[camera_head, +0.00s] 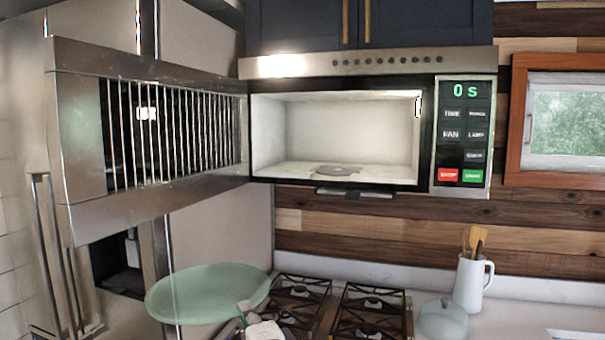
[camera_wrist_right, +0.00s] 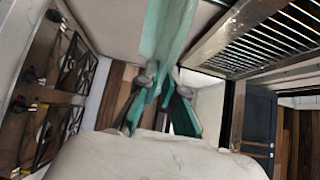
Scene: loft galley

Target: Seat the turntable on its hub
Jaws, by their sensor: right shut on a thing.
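The turntable (camera_head: 205,294) is a pale green, round plate at the lower left of the head view, in front of the stove. My right gripper (camera_head: 246,312) is shut on its right edge. In the right wrist view the turntable (camera_wrist_right: 165,32) shows as a green band, with the fingers of my right gripper (camera_wrist_right: 160,92) closed at it. The hub (camera_head: 338,170) is a flat grey piece on the floor of the open microwave (camera_head: 345,125), above and right of the turntable, apart from it. My left gripper is in neither view.
The microwave door (camera_head: 150,195) stands swung open to the left, above the turntable. Stove burners (camera_head: 370,312) lie below the microwave. A lidded pot (camera_head: 443,321) and a white jug with utensils (camera_head: 474,283) stand to the right. The microwave cavity looks clear apart from the hub.

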